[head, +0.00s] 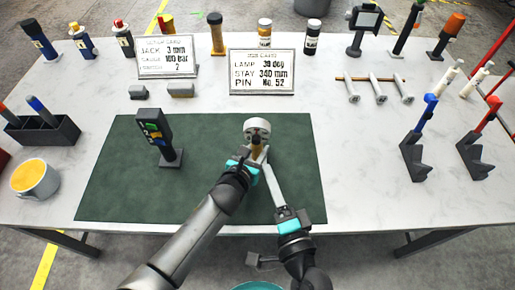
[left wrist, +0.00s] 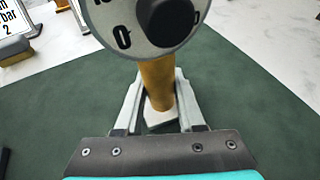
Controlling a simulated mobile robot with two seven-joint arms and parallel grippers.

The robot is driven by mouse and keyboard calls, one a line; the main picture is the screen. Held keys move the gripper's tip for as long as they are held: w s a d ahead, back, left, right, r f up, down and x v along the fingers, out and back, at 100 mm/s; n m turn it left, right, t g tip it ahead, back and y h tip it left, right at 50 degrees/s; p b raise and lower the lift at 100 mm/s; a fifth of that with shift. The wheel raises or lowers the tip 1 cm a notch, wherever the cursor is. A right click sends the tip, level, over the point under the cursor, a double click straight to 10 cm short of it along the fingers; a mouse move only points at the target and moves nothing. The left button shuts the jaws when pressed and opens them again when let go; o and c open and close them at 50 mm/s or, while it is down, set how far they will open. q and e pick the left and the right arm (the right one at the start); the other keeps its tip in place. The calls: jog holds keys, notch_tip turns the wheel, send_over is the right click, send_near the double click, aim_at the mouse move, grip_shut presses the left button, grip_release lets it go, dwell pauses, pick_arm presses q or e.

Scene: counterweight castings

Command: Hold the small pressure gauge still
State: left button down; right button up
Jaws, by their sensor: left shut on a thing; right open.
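The small pressure gauge (head: 257,127) stands upright on the green mat (head: 215,195), its round pale dial at the top. My left gripper (head: 256,154) is shut on its brass-coloured stem. In the left wrist view the stem (left wrist: 157,82) sits between the fingers of my left gripper (left wrist: 158,100), with a white foot below. The dial (left wrist: 122,38) is cut off by the top edge, and a black round part covers its middle. My right gripper (head: 268,168) is open, its fingers reaching up close beside the gauge's lower right; whether they touch it is unclear.
A yellow-filled cup (head: 35,180) is at the left edge. Blue and red handled tools (head: 415,155) (head: 475,155) stand right. The mat's front left is clear.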

dwell(0.4)
jog(key=shift+o, duration=0.5)
jog(key=n+g+y, duration=0.3)
jog(key=y, duration=0.4)
send_near(259, 143)
jog(key=x, duration=0.8)
jog(key=shift+w+a, duration=0.15)
jog(key=shift+a, duration=0.05)
grip_shut()
